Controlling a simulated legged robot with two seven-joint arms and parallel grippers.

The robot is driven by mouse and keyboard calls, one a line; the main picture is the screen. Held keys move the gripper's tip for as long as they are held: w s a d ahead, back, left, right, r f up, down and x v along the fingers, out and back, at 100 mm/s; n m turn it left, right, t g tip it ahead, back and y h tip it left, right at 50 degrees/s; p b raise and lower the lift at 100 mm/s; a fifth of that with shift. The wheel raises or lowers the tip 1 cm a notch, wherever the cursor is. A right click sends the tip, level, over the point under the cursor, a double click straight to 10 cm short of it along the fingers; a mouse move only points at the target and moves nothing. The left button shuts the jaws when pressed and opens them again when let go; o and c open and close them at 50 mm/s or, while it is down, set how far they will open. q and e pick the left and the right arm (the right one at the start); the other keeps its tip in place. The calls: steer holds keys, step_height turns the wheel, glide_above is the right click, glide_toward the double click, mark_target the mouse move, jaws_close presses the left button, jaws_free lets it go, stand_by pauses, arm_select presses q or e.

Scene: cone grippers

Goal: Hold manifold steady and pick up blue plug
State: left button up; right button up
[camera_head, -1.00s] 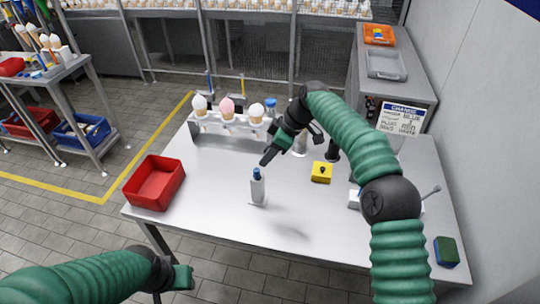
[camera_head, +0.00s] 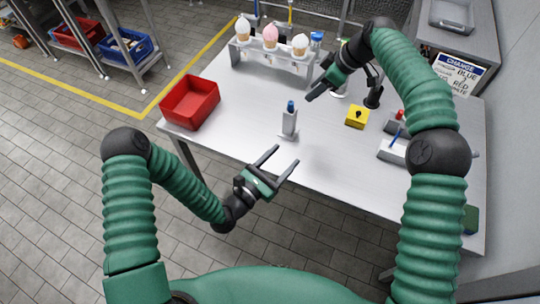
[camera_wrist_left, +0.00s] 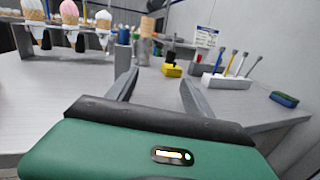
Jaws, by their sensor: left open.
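A slim grey upright block, which I take as the manifold (camera_head: 289,124), stands near the front edge of the table. The blue plug (camera_head: 291,106) sits on its top. In the left wrist view the blue plug (camera_wrist_left: 124,36) shows above the manifold (camera_wrist_left: 123,54), just beyond the left-hand finger. My left gripper (camera_head: 285,157) is open and empty at the table's front edge, fingers pointing toward the manifold but short of it. My right gripper (camera_head: 312,96) is above the table, right of and beyond the plug, apart from it; its finger gap is unclear.
A red bin (camera_head: 190,103) stands at the table's left. A rack (camera_head: 270,63) with several ice cream cones is at the back. A yellow block (camera_head: 356,117) and a white tool holder (camera_head: 394,151) lie to the right. A sign (camera_head: 459,72) stands at the far right.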

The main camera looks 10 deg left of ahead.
arm_select(q)
steer(key=a+f+n+y, duration=0.1)
steer(key=a, duration=0.1)
steer(key=w+a+n+t+y, duration=0.1)
steer(key=a, duration=0.1)
steer(key=w+a+f+n+y, duration=0.1)
steer(key=a, duration=0.1)
steer(key=shift+w+f+n+t+y, duration=0.15)
steer(key=shift+f+n+t+y, duration=0.15)
steer(key=shift+y, duration=0.1)
glide_toward(287, 124)
steer(key=x, duration=0.4)
steer(key=shift+w+d+r, duration=0.15)
steer(key=shift+w+d, duration=0.1)
steer(key=shift+d, duration=0.15)
steer(key=x, duration=0.4)
steer(key=a+x, duration=0.1)
steer(key=x, duration=0.1)
steer(key=shift+w+d, duration=0.15)
steer(key=shift+w, duration=0.4)
steer(key=shift+w+d, duration=0.1)
steer(key=shift+w, duration=0.05)
steer(key=shift+d, duration=0.4)
steer(key=shift+c, duration=0.6)
steer(key=shift+a, duration=0.3)
jaws_close()
arm_select(e)
steer(key=shift+a+r, duration=0.15)
steer(key=shift+a, duration=0.55)
